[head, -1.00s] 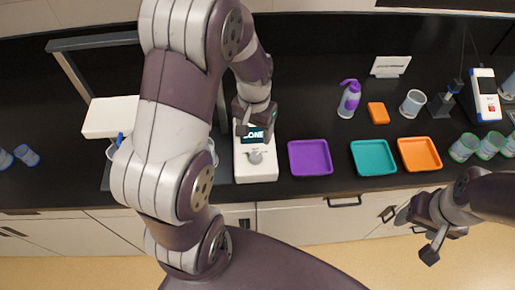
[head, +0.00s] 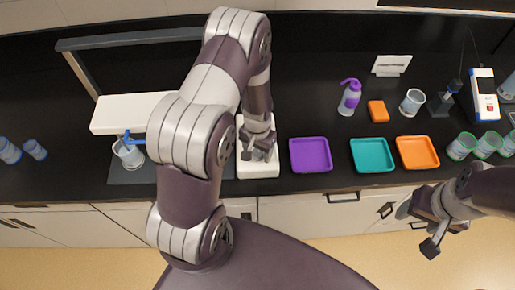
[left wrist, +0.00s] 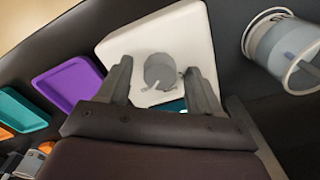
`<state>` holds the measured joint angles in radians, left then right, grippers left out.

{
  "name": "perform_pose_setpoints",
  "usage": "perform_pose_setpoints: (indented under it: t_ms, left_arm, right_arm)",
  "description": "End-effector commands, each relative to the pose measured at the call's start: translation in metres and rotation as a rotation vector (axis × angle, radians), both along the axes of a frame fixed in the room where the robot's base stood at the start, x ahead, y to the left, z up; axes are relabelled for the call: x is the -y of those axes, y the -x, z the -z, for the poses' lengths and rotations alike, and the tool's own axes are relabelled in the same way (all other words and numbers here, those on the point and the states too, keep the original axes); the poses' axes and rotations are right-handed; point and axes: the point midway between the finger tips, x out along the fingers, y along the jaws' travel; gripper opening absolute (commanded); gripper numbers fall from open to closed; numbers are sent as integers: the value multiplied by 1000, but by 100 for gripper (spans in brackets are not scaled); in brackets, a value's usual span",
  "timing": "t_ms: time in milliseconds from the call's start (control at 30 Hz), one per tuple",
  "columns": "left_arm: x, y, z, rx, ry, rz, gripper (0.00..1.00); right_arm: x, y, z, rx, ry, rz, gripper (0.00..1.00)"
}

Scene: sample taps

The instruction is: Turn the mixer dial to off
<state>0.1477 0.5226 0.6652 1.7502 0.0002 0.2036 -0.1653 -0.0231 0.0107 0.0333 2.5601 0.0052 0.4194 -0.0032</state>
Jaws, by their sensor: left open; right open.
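The mixer is a white box (head: 258,168) on the dark counter; most of its top is hidden behind my left gripper in the head view. In the left wrist view the mixer (left wrist: 193,42) shows its grey round dial (left wrist: 160,70) with a small pointer. My left gripper (head: 257,156) is open over the mixer. In the left wrist view the open fingers (left wrist: 157,78) stand on either side of the dial, and I cannot tell whether they touch it. My right gripper (head: 433,232) is open and empty in front of the counter at the right.
A purple tray (head: 311,155), a teal tray (head: 372,155) and an orange tray (head: 417,153) lie right of the mixer. A beaker with a blue stirrer (head: 128,153) stands left of it, beneath a white overhead unit (head: 130,112). A purple-capped bottle (head: 350,98) stands behind the trays.

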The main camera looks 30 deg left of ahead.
Motion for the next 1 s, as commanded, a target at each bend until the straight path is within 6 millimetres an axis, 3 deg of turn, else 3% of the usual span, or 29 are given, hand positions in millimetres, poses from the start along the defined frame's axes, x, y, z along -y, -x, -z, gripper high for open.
perform_pose_setpoints:
  t_ms: [67, 200, 233, 633, 1000]
  left_arm:
    - [0, 0, 0, 0, 0, 0, 62]
    - [0, 0, 0, 0, 0, 0, 16]
    - [0, 0, 0, 0, 0, 0, 9]
    - [0, 0, 0, 1, 0, -64, 9]
    - [0, -1, 0, 2, 0, -356, 9]
  right_arm:
    - [0, 0, 0, 0, 0, 0, 64]
    - [0, 0, 0, 0, 0, 0, 64]
    - [0, 0, 0, 0, 0, 0, 64]
    - [0, 0, 1, 0, 0, 0, 64]
    - [0, 0, 6, 0, 0, 0, 64]
